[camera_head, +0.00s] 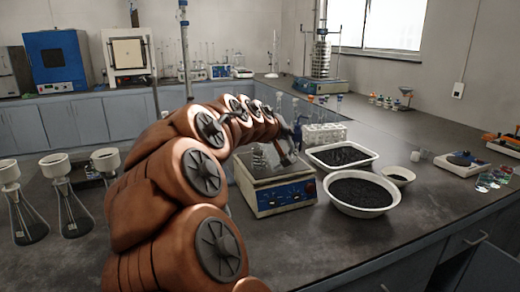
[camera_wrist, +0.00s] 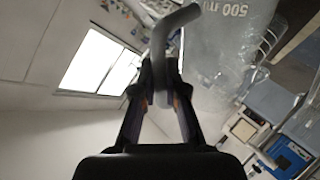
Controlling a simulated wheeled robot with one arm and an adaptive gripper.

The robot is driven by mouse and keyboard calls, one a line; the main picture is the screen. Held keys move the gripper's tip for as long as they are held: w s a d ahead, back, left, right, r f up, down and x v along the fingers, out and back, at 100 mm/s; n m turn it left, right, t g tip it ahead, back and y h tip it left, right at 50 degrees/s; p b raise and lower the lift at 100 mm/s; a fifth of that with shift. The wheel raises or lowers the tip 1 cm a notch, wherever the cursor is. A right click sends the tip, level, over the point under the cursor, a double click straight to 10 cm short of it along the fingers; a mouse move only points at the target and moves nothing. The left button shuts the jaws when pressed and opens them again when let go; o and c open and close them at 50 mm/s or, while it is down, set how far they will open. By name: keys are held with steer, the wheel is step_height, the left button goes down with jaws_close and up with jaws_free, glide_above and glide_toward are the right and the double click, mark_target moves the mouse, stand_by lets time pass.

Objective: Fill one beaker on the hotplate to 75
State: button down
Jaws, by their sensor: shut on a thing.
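The hotplate (camera_head: 283,197), a cream box with a blue front panel, stands on the dark bench in the middle of the head view. A small clear glass vessel (camera_head: 259,158) shows over its plate, partly behind my arm. My gripper (camera_head: 288,145) is just right of that vessel, above the plate. In the wrist view my gripper (camera_wrist: 161,88) is shut on a grey curved bar (camera_wrist: 170,29). A clear vessel marked 500 ml (camera_wrist: 222,42) is close beside the bar, cut off by the frame. I cannot tell whether bar and vessel are joined, or what the vessels contain.
A round white bowl (camera_head: 360,209) and a white tray (camera_head: 318,154), both with dark grains, stand right of the hotplate, near a small dish (camera_head: 398,180). A white rack (camera_head: 324,138) is behind. Flasks with funnels (camera_head: 62,202) stand left. The front bench is clear.

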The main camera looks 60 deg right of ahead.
mark_target(290, 144)
steer(key=shift+w+d+r+n+g+y+p, duration=0.2)
steer(key=shift+w+r+n+g+p, duration=0.25)
steer(key=shift+p, duration=0.75)
steer(key=shift+w+d+r+n+g+y+p, duration=0.2)
steer(key=shift+r+p, duration=0.3)
steer(key=shift+p, duration=0.65)
stand_by(3.9)
steer(key=shift+a+f, duration=0.1)
steer(key=shift+a, duration=0.05)
steer(key=shift+s+f+b, duration=0.15)
steer(key=shift+f+b, duration=0.3)
steer(key=shift+b, duration=0.45)
steer(key=s+f+m+t+h+b, duration=0.1)
steer(key=f+b, duration=0.1)
steer(key=b, duration=0.2)
steer(key=s+a+f+m+t+h+b, duration=0.1)
steer(key=s+f+m+b, duration=0.1)
steer(key=b, duration=0.3)
steer(key=shift+s+a+t, duration=0.1)
steer(key=shift+s+t, duration=0.1)
steer(key=shift+t, duration=0.15)
steer(key=shift+r, duration=0.3)
steer(key=s+a+f+m+t+h+b, duration=0.1)
steer(key=s+f+m+h+b, duration=0.2)
steer(key=b, duration=0.7)
step_height(290, 144, down, 2)
steer(key=shift+s+a+f+m+t, duration=0.1)
steer(key=shift+s+a+m+t, duration=0.25)
steer(key=shift+s+m, duration=0.6)
